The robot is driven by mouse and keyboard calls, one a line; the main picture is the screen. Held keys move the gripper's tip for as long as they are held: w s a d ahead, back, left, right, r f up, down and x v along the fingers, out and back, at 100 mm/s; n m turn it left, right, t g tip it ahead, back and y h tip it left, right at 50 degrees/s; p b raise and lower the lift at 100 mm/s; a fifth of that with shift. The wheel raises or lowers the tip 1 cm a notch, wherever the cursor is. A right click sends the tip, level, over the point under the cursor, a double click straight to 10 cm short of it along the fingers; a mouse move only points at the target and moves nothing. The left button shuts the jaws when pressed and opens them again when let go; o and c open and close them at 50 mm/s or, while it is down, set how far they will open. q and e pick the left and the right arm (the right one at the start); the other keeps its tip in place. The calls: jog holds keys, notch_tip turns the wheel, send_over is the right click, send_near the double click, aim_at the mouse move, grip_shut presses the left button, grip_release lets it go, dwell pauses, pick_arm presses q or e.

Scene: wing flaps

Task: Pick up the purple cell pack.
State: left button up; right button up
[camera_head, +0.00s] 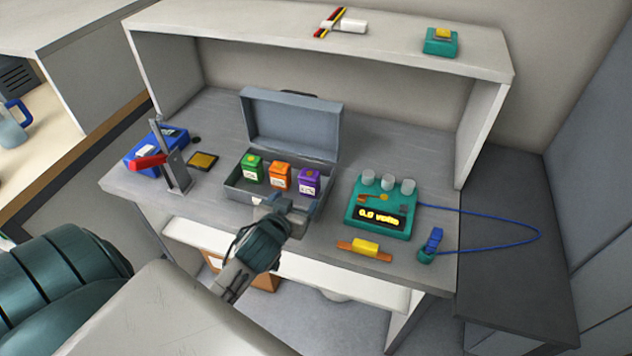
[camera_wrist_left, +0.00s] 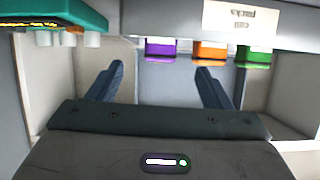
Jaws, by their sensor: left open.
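The purple cell pack (camera_head: 308,183) stands upright at the right end of a row in an open grey case (camera_head: 238,189). An orange pack (camera_head: 280,178) and a green pack (camera_head: 252,168) stand beside it. My left gripper (camera_head: 287,208) is at the case's front edge, just in front of the purple pack, open and empty. In the left wrist view the purple pack (camera_wrist_left: 160,50) shows ahead, between the directions of the two spread fingers (camera_wrist_left: 158,75), apart from them. The case wall hides part of the packs there. My right gripper is not in view.
A teal voltage meter (camera_head: 381,205) stands right of the case, with a yellow-and-copper piece (camera_head: 365,248) in front and a blue cable (camera_head: 500,212) to its right. A red-handled press (camera_head: 170,165) stands left. The case lid (camera_head: 290,125) stands open behind the packs.

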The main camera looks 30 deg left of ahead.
aim_at(307, 179)
pick_arm(q)
jog(key=shift+t, duration=0.6)
jog(key=w, duration=0.2)
jog(key=w+a+p, duration=0.1)
jog(key=w, duration=0.4)
jog(key=shift+a+f, duration=0.1)
jog(key=shift+a, duration=0.2)
jog(key=p+x, duration=0.1)
jog(key=x, duration=0.1)
jog(key=p+x, duration=0.1)
jog(key=x, duration=0.1)
jog(key=shift+a+f, duration=0.2)
jog(key=shift+f, duration=0.2)
jog(key=shift+w+f, duration=0.2)
jog(key=shift+w, duration=0.1)
jog(key=shift+c, duration=0.2)
jog(key=c, duration=1.1)
jog(key=shift+r, duration=0.15)
jog(key=shift+c, duration=0.2)
